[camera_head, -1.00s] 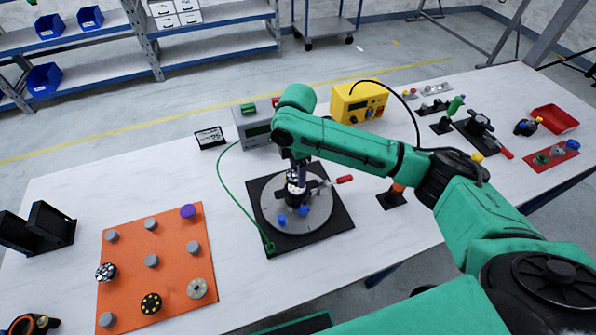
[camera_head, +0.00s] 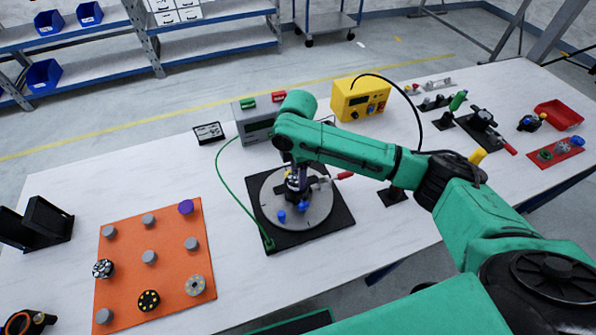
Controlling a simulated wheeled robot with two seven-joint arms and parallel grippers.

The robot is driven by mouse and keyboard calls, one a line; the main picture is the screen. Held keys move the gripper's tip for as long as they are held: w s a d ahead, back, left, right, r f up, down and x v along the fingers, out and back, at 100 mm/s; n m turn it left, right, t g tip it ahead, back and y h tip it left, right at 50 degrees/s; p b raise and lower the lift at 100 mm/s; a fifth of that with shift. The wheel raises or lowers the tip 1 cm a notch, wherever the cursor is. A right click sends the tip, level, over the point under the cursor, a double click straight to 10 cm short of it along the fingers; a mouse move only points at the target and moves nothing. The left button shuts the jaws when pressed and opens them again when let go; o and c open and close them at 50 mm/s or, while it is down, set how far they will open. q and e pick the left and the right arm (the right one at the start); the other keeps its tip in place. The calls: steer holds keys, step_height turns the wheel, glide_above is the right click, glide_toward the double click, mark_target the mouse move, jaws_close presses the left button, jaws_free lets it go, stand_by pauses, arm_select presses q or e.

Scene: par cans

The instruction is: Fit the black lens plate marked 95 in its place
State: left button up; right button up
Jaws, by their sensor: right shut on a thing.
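My right gripper (camera_head: 297,188) points down over the round grey plate (camera_head: 318,214) on the black square base (camera_head: 337,219). It is shut on a small dark piece, seemingly the black lens plate, close above or at the fixture on the grey plate. My gripper and wrist hide most of it. I cannot read its marking or tell whether it is seated. Blue knobs (camera_head: 281,216) and a red-handled clamp (camera_head: 344,176) stand around it. My left gripper is not in view.
An orange board (camera_head: 170,270) at left bears grey pegs and several round plates. A grey box (camera_head: 252,130), a yellow meter (camera_head: 355,103) and a small sign (camera_head: 208,132) stand at the back. A green cable (camera_head: 233,196) runs to the base.

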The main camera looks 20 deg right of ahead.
steer(key=shift+f+p, duration=0.1)
steer(key=shift+p, duration=0.2)
stand_by(0.5)
steer(key=o, duration=1)
steer(key=o, duration=0.5)
step_height(320, 180, up, 14)
steer(key=shift+r+b, duration=0.25)
steer(key=shift+b, duration=0.45)
